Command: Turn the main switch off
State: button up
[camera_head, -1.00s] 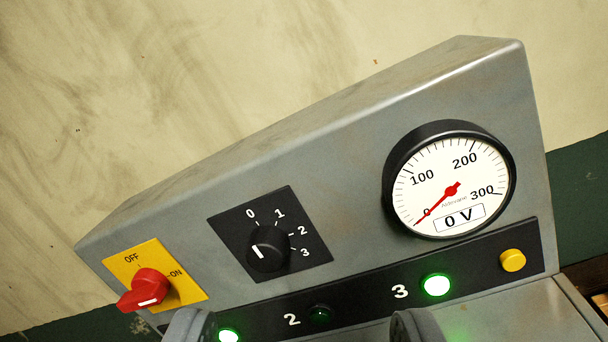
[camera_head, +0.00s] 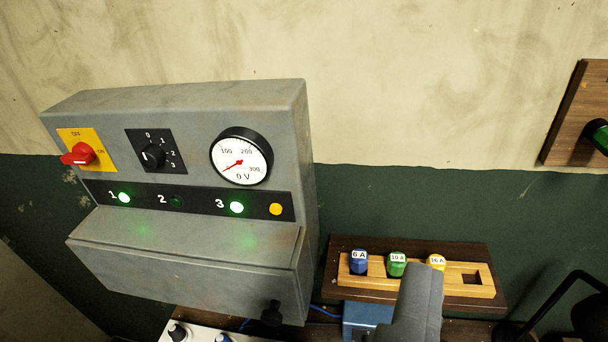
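The main switch (camera_head: 78,155) is a red rotary handle on a yellow plate (camera_head: 70,136) at the left of the grey control box's sloped face. OFF is printed above the handle and ON to its right. The handle lies roughly sideways, with its white mark about in line with ON. My gripper (camera_head: 417,285) shows as one grey shape at the lower right, far from the switch. I cannot make out two separate fingers. Nothing is seen held.
The grey control box (camera_head: 190,250) has a black selector (camera_head: 153,155), a dial reading 0 V (camera_head: 241,156), lit green lamps 1 and 3, an unlit lamp 2 and a yellow button (camera_head: 276,209). A wooden fuse holder (camera_head: 352,279) stands right. A black lamp (camera_head: 578,275) is far right.

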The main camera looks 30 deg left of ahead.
aim_at(82, 154)
jog(key=u, duration=1.35)
